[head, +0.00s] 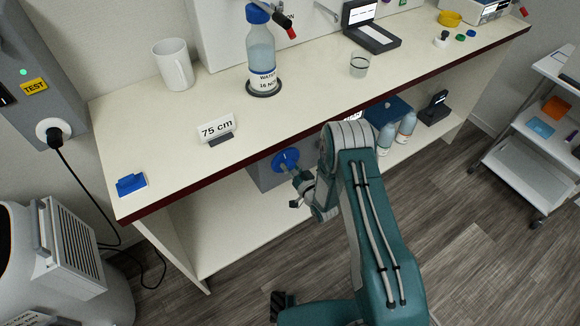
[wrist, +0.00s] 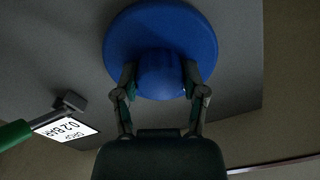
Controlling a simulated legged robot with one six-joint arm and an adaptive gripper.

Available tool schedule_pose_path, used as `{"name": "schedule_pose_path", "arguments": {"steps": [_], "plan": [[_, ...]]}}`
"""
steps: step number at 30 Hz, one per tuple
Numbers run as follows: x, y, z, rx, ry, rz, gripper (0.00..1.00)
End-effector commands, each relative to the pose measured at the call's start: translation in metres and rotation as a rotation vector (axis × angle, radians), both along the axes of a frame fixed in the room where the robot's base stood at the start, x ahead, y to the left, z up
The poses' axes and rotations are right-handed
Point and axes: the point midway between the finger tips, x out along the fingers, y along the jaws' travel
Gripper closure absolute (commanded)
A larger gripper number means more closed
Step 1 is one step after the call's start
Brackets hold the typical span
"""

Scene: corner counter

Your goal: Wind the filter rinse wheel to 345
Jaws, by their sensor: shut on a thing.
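The blue wheel (head: 285,160) sits on the front of a grey box (head: 262,176) under the counter, left of my arm. In the wrist view the wheel (wrist: 122,40) is a round blue disc with a raised hub (wrist: 160,72). My gripper (wrist: 160,88) is shut on that hub, one finger on each side. In the head view my gripper (head: 298,180) is at the wheel's lower right. No scale or pointer for the wheel shows. A display (wrist: 68,131) reading "DROP 0.2 BAR" shows upside down beside the wheel.
The counter edge (head: 270,137) runs above the wheel. Two bottles (head: 396,135) and a blue box (head: 388,108) stand on the lower shelf to the right. A green bar (wrist: 14,134) lies left of my gripper in the wrist view. The lower shelf's left part (head: 225,235) is clear.

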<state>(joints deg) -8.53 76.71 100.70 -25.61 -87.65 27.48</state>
Motion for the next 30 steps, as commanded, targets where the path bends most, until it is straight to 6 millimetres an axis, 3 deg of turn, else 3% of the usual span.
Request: {"name": "schedule_pose_path", "arguments": {"steps": [1,3,17,30], "plan": [[0.002,-0.001,0.001,0.000,-0.003,-0.004,0.31],[0.002,-0.001,0.001,-0.001,-0.003,-0.003,0.10],[-0.003,-0.003,0.000,-0.001,-0.002,-0.003,0.10],[-0.071,-0.050,-0.001,-0.002,0.002,-0.005,0.10]]}}
